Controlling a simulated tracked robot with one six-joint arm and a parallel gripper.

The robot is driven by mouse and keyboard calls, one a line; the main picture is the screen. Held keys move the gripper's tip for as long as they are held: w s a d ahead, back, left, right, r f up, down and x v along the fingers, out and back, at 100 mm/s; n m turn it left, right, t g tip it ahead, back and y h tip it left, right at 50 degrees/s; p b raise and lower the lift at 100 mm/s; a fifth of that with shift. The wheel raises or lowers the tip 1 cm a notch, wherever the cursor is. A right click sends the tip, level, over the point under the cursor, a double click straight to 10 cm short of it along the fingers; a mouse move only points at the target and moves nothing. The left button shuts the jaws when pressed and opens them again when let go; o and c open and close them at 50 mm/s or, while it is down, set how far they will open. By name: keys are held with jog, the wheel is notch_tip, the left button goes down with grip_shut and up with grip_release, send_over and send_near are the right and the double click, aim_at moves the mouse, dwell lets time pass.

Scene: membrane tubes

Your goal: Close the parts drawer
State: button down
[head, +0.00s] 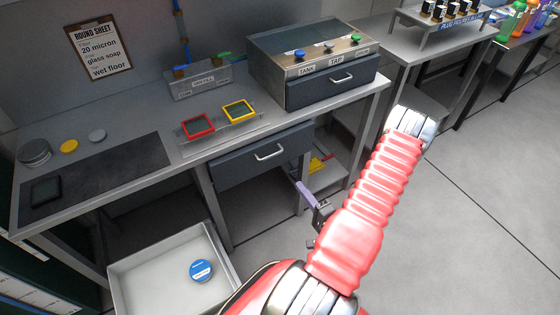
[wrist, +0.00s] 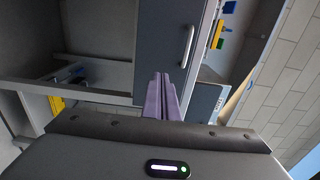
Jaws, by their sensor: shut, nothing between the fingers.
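A dark blue-grey drawer (head: 235,172) with a pale bar handle (head: 270,153) sits under the bench top, below the red and yellow frames. I cannot tell how far out it stands. Its front (wrist: 160,50) and handle (wrist: 188,46) fill the upper middle of the wrist view, turned on their side. My gripper (head: 301,187) has purple fingers, shut and empty, just below and right of the drawer's right end in the head view. In the wrist view the fingers (wrist: 162,82) point toward the drawer front. Contact cannot be told.
A second drawer (head: 325,90) with a handle is in the console (head: 300,45) on the bench. A white bin (head: 150,285) with a blue round lid (head: 201,271) stands lower left. Bench legs and a low shelf (head: 325,180) are near my gripper. Open floor lies to the right.

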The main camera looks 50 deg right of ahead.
jog(key=shift+w+a, duration=0.15)
jog(key=shift+w, duration=0.1)
send_near(275, 157)
jog(key=x, duration=0.6)
jog(key=shift+w+r, duration=0.1)
dwell(0.6)
